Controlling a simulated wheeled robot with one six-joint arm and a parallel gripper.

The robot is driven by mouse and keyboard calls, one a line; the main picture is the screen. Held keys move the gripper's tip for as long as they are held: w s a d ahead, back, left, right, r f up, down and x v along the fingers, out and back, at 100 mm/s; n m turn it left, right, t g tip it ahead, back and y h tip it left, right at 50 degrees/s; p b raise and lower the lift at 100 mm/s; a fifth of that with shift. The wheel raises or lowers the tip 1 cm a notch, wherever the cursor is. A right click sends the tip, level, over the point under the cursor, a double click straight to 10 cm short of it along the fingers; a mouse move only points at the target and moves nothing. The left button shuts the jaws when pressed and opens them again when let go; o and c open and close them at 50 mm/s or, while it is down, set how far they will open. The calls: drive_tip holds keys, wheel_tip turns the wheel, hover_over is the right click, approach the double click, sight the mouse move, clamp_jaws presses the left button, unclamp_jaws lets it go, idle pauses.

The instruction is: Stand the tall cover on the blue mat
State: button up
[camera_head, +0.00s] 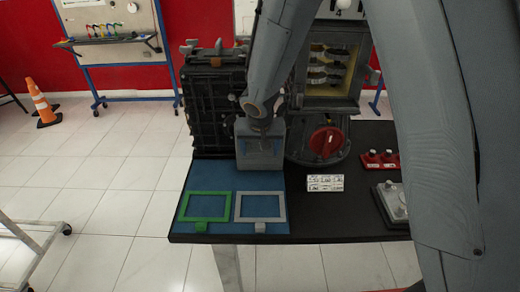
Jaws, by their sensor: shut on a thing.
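The tall cover (212,108), a black ribbed upright panel with grey lugs along its top, stands upright at the back of the blue mat (231,182). Its lower edge is by the mat's rear; I cannot tell whether it touches the mat. My gripper (260,146) is at the cover's right side, above the back right of the mat. Its body hides the fingers and part of the cover. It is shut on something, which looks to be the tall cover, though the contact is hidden.
A green frame (181,219) and a grey frame (237,219) lie on the mat's front. The open engine housing (354,68) with a red round cap (326,142) stands right. A label plate (324,183), red parts (380,159) and a grey tray (385,207) are on the black table (340,226).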

drive_tip(key=shift+f, duration=0.1)
drive_tip(key=o, duration=1.8)
drive_tip(key=shift+c, duration=0.2)
drive_tip(key=shift+r, duration=0.2)
drive_tip(key=b+v, duration=0.1)
drive_tip(key=v, duration=1.1)
drive_tip(key=s+d+f+g, duration=0.1)
drive_tip(key=s+d+f, duration=0.1)
drive_tip(key=s+d, duration=0.6)
drive_tip(key=s+d+f+g, duration=0.2)
drive_tip(key=s+d+f, duration=0.1)
drive_tip(key=s+d, duration=0.6)
drive_tip(key=shift+s+d, duration=0.15)
drive_tip(key=shift+s, duration=0.5)
